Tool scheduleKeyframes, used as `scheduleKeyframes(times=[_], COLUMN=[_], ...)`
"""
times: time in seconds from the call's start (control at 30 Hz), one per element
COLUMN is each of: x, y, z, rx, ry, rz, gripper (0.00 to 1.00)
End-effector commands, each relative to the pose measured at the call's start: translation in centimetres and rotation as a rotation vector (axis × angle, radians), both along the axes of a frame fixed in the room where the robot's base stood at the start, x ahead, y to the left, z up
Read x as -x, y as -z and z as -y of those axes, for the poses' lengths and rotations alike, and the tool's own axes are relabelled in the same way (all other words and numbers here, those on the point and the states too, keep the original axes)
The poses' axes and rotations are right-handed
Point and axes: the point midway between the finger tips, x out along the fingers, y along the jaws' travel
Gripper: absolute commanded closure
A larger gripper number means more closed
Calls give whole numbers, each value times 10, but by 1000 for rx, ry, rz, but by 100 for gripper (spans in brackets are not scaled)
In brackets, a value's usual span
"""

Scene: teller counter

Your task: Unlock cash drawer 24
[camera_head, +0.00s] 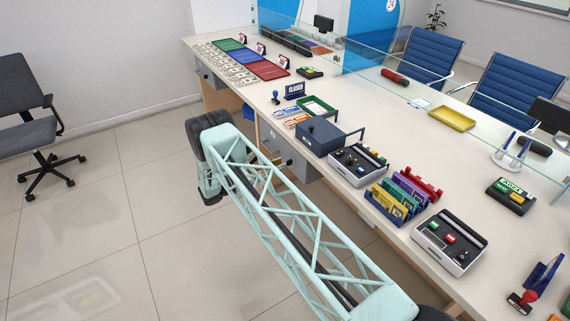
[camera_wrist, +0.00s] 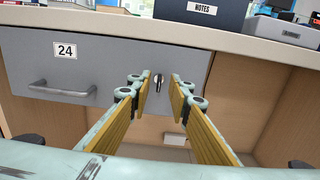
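Cash drawer 24 (camera_wrist: 105,65) is a grey drawer front under the counter, with a white "24" label (camera_wrist: 65,51) and a metal bar handle (camera_wrist: 62,90) at its left. It looks closed. A small silver key or lock piece (camera_wrist: 157,81) sticks out of the drawer's right part. My gripper (camera_wrist: 160,93) is open, with its yellow-padded fingers on either side of the lock piece. I see a gap on both sides of it and no clear contact. In the head view the drawer (camera_head: 292,160) is partly hidden behind my arm.
The counter (camera_head: 345,112) overhangs the drawer. A dark blue box (camera_head: 318,139) labelled "NOTES" in the wrist view (camera_wrist: 201,10) stands above it, with coin trays and colored folders (camera_head: 405,194) to its right. The floor (camera_head: 110,220) at left is clear up to an office chair (camera_head: 30,110).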

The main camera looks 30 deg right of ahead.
Motion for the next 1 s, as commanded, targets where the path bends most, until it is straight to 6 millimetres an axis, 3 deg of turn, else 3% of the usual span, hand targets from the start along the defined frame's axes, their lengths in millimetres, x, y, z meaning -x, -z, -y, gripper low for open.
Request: scheduleKeyframes(times=[0.33, 0.77, 1.0], x=[-3, -4, -4], y=[1, 0, 0], z=[33, 38, 38], rx=[-1, -1, -1], ry=[1, 0, 0], rz=[0, 0, 0], gripper=[82, 82, 100])
